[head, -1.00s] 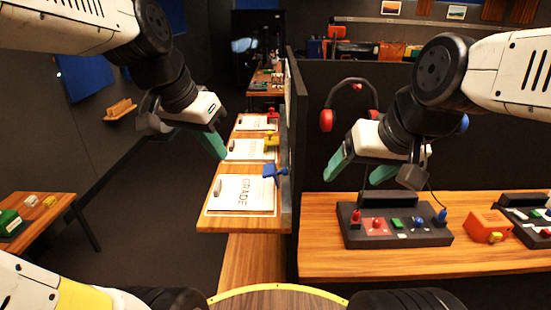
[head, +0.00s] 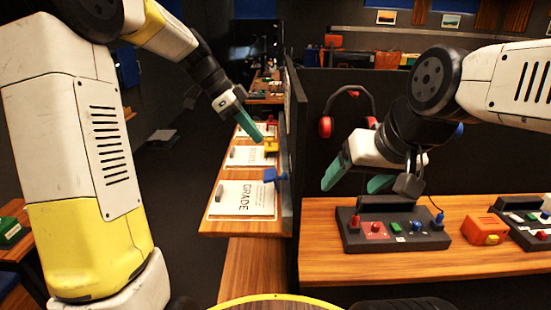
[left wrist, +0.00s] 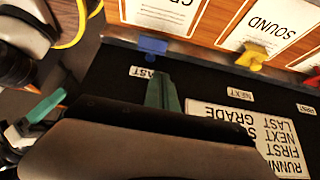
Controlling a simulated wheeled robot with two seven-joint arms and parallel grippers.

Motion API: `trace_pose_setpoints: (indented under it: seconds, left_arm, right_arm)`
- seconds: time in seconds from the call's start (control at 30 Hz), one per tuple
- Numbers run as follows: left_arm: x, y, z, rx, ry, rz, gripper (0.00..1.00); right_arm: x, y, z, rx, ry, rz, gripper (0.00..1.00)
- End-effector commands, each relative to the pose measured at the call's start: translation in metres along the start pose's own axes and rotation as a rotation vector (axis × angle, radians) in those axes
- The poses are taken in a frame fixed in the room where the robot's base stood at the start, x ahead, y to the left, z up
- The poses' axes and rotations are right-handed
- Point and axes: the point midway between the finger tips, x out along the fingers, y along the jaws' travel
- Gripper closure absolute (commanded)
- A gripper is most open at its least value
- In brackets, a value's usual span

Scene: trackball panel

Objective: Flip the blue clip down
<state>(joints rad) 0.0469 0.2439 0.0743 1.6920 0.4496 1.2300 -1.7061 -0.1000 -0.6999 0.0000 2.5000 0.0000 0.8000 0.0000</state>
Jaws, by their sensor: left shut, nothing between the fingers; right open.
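The blue clip (head: 271,176) is at the panel's edge beside the GRADE sheet (head: 240,198), its tab jutting left toward the sheet. In the left wrist view the blue clip (left wrist: 152,46) is just beyond my left fingertips, above a partly hidden LAST label. My left gripper (head: 257,137) is shut and empty, in front of the panel at about the yellow clip in the head view. It also shows in the left wrist view (left wrist: 161,88), seemingly apart from the blue clip. My right gripper (head: 357,181) is open and empty above the button box.
The yellow clip (head: 270,147) sits farther back on the same ledge (head: 212,226). A dark dividing panel (head: 289,150) stands right of the clips. A button box (head: 350,233), red ear defenders (head: 325,126) and an orange box (head: 485,229) are on the right side.

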Motion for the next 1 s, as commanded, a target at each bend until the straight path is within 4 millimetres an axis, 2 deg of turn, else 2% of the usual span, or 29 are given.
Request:
trace_pose_setpoints:
  seconds: [0.27,0.73,1.0]
  left_arm:
    - [0.005,0.000,0.000,-0.002,-0.001,0.000,1.00]
    - [0.082,0.001,0.000,-0.002,-0.001,0.002,1.00]
    - [0.100,0.001,0.000,-0.003,-0.002,-0.001,1.00]
  right_arm:
    - [0.000,0.000,0.000,0.000,0.000,0.000,0.24]
    - [0.000,0.000,0.000,0.000,0.000,0.000,0.24]
    - [0.000,0.000,0.000,0.000,0.000,0.000,0.24]
